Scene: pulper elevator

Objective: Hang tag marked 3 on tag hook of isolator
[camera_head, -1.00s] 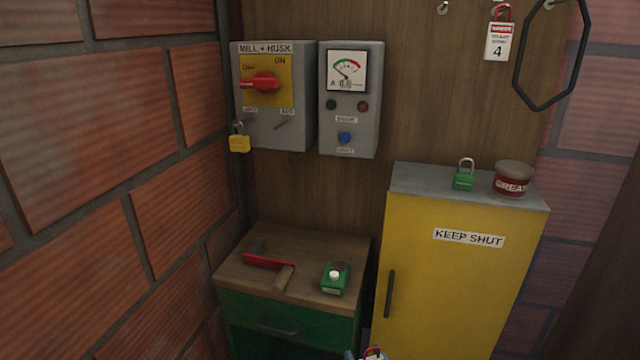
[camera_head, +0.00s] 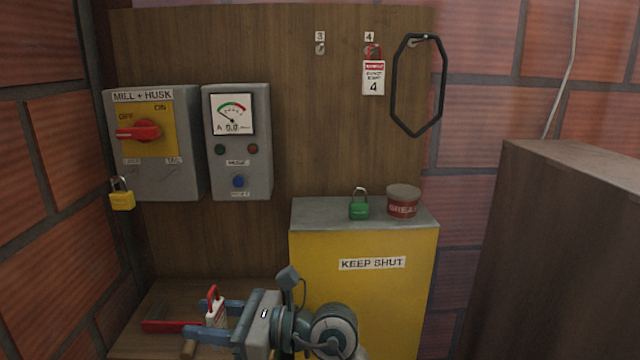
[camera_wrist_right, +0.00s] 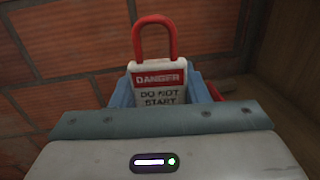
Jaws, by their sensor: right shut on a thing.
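The isolator (camera_head: 152,180) is a grey box labelled MILL + HUSK at the left of the head view, its red handle (camera_head: 140,132) pointing at OFF. Two small blurred labels sit under the handle; the tag hook (camera_head: 174,170) seems to be the small one at the right, and nothing hangs there. My right gripper (camera_head: 203,318) is shut on a white tag (camera_head: 216,313) with a red loop, below and right of the isolator. In the right wrist view the tag (camera_wrist_right: 160,92) stands upright, reading DANGER DO NOT START; its number is hidden. My left gripper is out of view.
A yellow padlock (camera_head: 122,200) hangs at the isolator's lower left. A grey meter box (camera_head: 240,165) is just right of it. Tag 4 (camera_head: 373,80) hangs on the board; hook 3 (camera_head: 320,48) is empty. A yellow cabinet (camera_head: 370,300) bears a green padlock (camera_head: 359,208) and grease tin (camera_head: 403,203).

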